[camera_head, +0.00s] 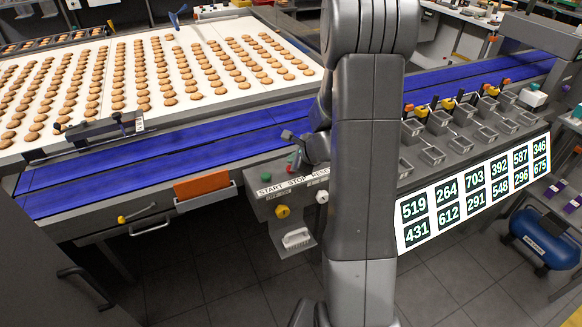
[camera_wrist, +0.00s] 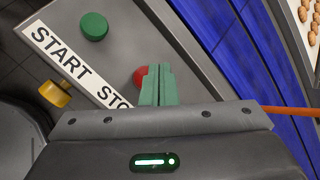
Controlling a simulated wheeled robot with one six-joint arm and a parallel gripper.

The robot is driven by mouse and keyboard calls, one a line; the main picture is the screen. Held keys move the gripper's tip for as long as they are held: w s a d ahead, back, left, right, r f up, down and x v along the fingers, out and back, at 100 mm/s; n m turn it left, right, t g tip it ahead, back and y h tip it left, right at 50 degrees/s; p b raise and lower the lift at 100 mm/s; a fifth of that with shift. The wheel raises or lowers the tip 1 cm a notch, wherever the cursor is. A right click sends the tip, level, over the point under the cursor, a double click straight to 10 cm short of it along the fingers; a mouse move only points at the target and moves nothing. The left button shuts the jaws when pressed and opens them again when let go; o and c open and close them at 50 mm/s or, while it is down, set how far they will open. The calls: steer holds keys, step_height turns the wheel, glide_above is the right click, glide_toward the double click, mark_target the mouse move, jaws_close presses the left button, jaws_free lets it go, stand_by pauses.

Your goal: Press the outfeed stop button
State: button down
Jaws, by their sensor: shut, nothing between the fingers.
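The control box (camera_head: 262,207) carries a label strip (camera_head: 290,181) reading START, STOP and a partly covered third word. In the wrist view, the red stop button (camera_wrist: 139,76) sits above the STOP lettering, partly hidden behind my fingers. The green start button (camera_wrist: 94,26) is fully visible there and also shows in the head view (camera_head: 266,177). My gripper (camera_wrist: 157,72) has its green fingertips shut together and empty, overlapping the red button's right side. I cannot tell whether they touch it. In the head view, my arm hides part of the box.
A yellow knob (camera_wrist: 55,94) and a white knob (camera_head: 322,197) are on the box's front. The blue conveyor belt (camera_head: 190,150) runs behind it.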

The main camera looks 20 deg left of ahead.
step_height(320, 180, up, 5)
steer(key=p, duration=0.4)
steer(key=shift+f, duration=0.1)
stand_by(0.6)
